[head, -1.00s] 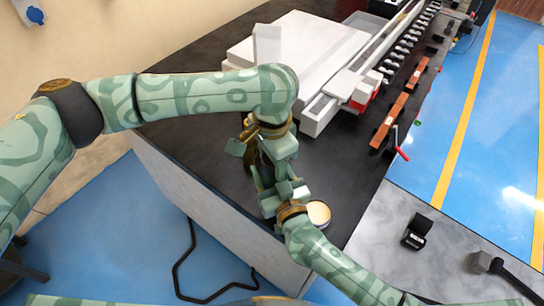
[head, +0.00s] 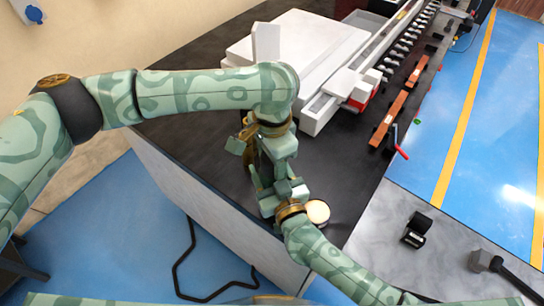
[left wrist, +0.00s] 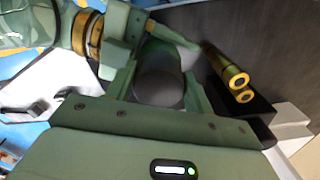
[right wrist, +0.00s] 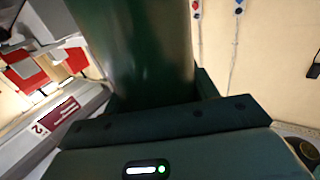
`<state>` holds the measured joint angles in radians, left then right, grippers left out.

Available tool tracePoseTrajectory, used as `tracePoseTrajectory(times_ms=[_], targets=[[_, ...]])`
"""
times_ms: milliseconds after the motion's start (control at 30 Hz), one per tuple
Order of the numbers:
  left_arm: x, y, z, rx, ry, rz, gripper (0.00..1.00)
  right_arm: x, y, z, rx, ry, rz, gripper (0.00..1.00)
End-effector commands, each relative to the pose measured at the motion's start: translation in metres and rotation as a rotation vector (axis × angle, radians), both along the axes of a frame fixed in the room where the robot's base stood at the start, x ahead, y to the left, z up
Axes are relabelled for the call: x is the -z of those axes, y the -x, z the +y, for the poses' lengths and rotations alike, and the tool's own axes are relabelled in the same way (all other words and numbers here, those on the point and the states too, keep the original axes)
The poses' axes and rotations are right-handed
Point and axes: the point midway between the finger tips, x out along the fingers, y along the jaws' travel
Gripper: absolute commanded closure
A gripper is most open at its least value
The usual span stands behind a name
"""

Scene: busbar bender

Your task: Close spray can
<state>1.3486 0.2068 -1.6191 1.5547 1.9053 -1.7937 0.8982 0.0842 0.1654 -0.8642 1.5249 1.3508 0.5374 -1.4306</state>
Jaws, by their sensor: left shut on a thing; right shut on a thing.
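My left gripper (head: 256,147) and my right gripper (head: 273,180) are close together above the dark bench, near its front corner. In the left wrist view, the left fingers are shut on a dark cylinder with a grey round end (left wrist: 160,82), which looks like the spray can's cap. In the right wrist view, the right fingers are shut on a dark green cylinder (right wrist: 135,45), the spray can's body. The arms and grippers hide most of the can in the head view. I cannot tell whether cap and can touch.
A round pale-topped tin or roll (head: 318,212) sits on the bench beside the right gripper. Brass cylinders (left wrist: 234,78) show in the left wrist view. A white machine (head: 305,50) and copper-coloured bars (head: 388,120) are farther back. A black device (head: 417,228) lies on the grey surface at right.

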Motion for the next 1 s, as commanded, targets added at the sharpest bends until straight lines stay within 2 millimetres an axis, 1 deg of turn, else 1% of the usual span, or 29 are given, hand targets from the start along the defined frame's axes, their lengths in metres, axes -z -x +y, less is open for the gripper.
tracePoseTrajectory(times_ms=[100, 1000], targets=[[-0.003, 0.0001, -0.0007, 0.002, 0.001, 0.0, 0.69, -0.0013, -0.0012, -0.0008, 0.003, -0.002, -0.001, 0.83], [-0.009, -0.0006, -0.0015, -0.002, 0.011, -0.008, 0.69, -0.0004, -0.0019, -0.0026, 0.006, 0.0, 0.0, 0.83]])
